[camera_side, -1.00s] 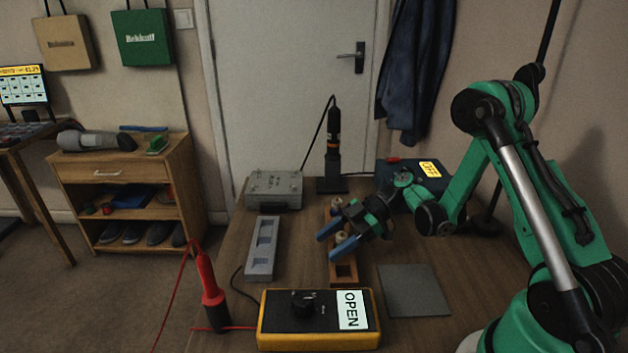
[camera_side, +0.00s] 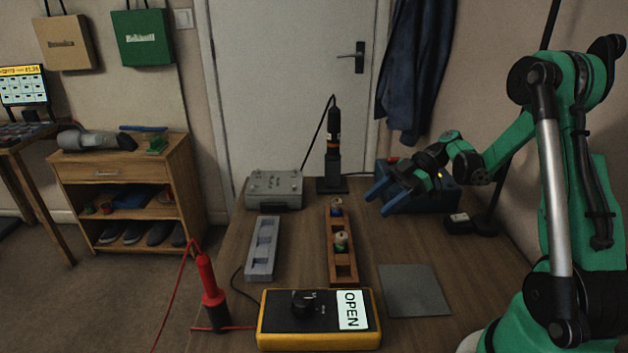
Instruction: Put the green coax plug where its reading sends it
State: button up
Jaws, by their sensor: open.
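A brown wooden rack (camera_side: 332,271) with square openings stands in the middle of the table. Two small plugs stand upright in it. The front plug (camera_side: 341,240) looks greenish with a pale top; the rear plug (camera_side: 337,208) looks bluish at its base. Their colours are hard to tell at this size. My gripper (camera_side: 376,203) is open and empty, its two blue fingers pointing left, to the right of the rack and apart from it. The yellow meter (camera_side: 318,337) at the front shows OPEN on its display. A grey tray (camera_side: 262,272) with several compartments lies left of the rack.
A blue box (camera_side: 425,203) stands behind my gripper, its front partly hidden. A grey metal box (camera_side: 273,190) and a black probe on a stand (camera_side: 333,150) are at the back. A red probe (camera_side: 209,290) stands front left. A flat grey mat (camera_side: 413,290) lies bare at right.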

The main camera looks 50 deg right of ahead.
jog(key=s+a+r+m+t+h, duration=0.1)
jog(key=a+r+m+h, duration=0.1)
jog(key=a+m+h, duration=0.3)
jog(key=s+a+r+m+t+h, duration=0.1)
jog(key=a+r+m+h, duration=0.2)
jog(key=a+m+h, duration=0.2)
jog(key=shift+s+a+r+m+t+h, duration=0.3)
jog(key=shift+s+a+m+h, duration=0.1)
jog(key=shift+a+m, duration=1.05)
jog(key=shift+f, duration=0.1)
